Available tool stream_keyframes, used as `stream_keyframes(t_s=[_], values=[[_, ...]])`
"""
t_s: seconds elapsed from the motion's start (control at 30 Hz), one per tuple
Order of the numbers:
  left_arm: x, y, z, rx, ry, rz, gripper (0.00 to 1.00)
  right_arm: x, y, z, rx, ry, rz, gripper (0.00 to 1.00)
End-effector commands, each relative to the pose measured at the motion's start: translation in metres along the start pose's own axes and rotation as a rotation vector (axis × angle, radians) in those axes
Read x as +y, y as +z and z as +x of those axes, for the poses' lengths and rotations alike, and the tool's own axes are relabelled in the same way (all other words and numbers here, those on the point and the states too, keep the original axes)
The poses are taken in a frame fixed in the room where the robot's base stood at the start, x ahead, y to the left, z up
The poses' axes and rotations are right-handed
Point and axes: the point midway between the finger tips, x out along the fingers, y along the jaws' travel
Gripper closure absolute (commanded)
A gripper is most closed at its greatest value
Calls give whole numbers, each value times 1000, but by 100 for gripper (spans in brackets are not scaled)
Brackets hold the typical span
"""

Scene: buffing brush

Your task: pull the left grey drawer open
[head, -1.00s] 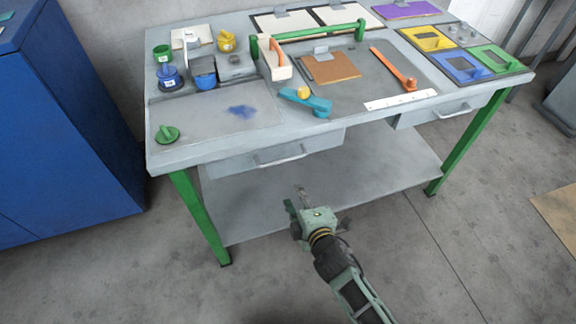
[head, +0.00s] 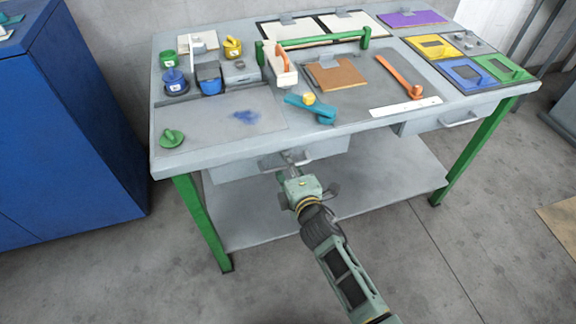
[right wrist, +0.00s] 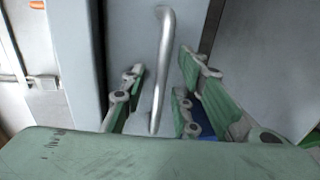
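The left grey drawer (head: 232,168) hangs under the front left of the workbench, its front close below the tabletop edge. Its metal bar handle (head: 268,163) is partly hidden by my right gripper (head: 293,160) in the head view. In the right wrist view, the handle (right wrist: 164,62) runs up between the green-padded fingers of my right gripper (right wrist: 160,92). The fingers stand apart on either side of it, with gaps visible, so the gripper is open around the handle. My left gripper is in neither view.
The workbench (head: 205,148) carries colored pots, a blue-yellow tool (head: 312,107), an orange tool (head: 402,78) and several colored panels. A second grey drawer (head: 425,123) is at the right. Green legs and a lower shelf (head: 390,170) stand below. A blue cabinet (head: 75,140) is at left.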

Motion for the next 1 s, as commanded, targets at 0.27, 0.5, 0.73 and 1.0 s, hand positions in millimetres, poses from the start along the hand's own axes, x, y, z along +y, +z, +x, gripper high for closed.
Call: stream_keyframes(t_s=[0.27, 0.5, 0.73, 1.0], values=[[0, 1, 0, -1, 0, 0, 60, 0, 0, 0, 0, 0, 1, 80], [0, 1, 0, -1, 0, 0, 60, 0, 0, 0, 0, -1, 1, 100], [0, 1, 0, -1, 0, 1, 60, 0, 0, 0, 0, -1, 0, 100], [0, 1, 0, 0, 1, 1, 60, -1, 0, 0, 0, -1, 0, 100]])
